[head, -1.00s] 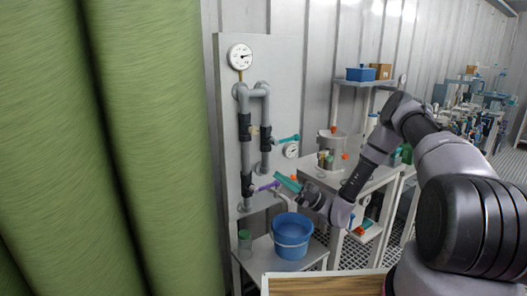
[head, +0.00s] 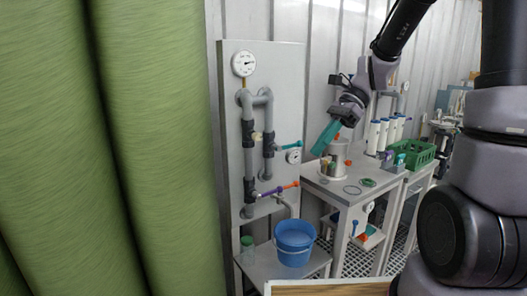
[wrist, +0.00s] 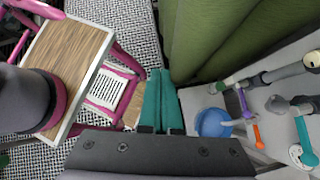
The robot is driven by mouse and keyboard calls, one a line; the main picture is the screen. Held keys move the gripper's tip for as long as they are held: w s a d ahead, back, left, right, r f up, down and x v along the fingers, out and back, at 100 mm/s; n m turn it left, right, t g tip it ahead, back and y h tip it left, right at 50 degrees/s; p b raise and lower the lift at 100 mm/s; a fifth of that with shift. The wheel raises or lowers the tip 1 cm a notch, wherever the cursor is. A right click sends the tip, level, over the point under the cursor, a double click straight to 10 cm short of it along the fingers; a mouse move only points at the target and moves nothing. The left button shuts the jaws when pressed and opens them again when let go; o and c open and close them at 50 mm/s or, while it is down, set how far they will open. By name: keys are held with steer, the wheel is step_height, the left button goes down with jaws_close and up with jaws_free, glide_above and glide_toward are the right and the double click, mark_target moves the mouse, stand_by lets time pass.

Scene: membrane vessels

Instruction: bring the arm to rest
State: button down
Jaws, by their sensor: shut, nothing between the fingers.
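My gripper (head: 324,138) has teal fingers and hangs from my raised arm, in front of the wall and above the steel bench in the head view. In the wrist view my gripper (wrist: 160,78) shows its two teal fingers side by side, pressed together with nothing between them. The fingers touch nothing that I can see. My arm arches up past the top edge of the head view, so part of it is hidden.
A pipe panel (head: 232,130) with gauges and coloured valve handles stands left of my gripper. A blue bucket (head: 294,246) sits on a low shelf below. Large green rolls (head: 150,150) fill the left.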

steer(key=s+d+r+n+t+h, duration=0.5)
steer(key=s+d+r+n+t, duration=0.2)
steer(key=d+r+n+t, duration=0.3)
step_height(320, 180, up, 3)
steer(key=shift+s+d+f+t+h, duration=0.15)
steer(key=shift+d+t+h, duration=0.15)
steer(key=shift+d+t, duration=0.15)
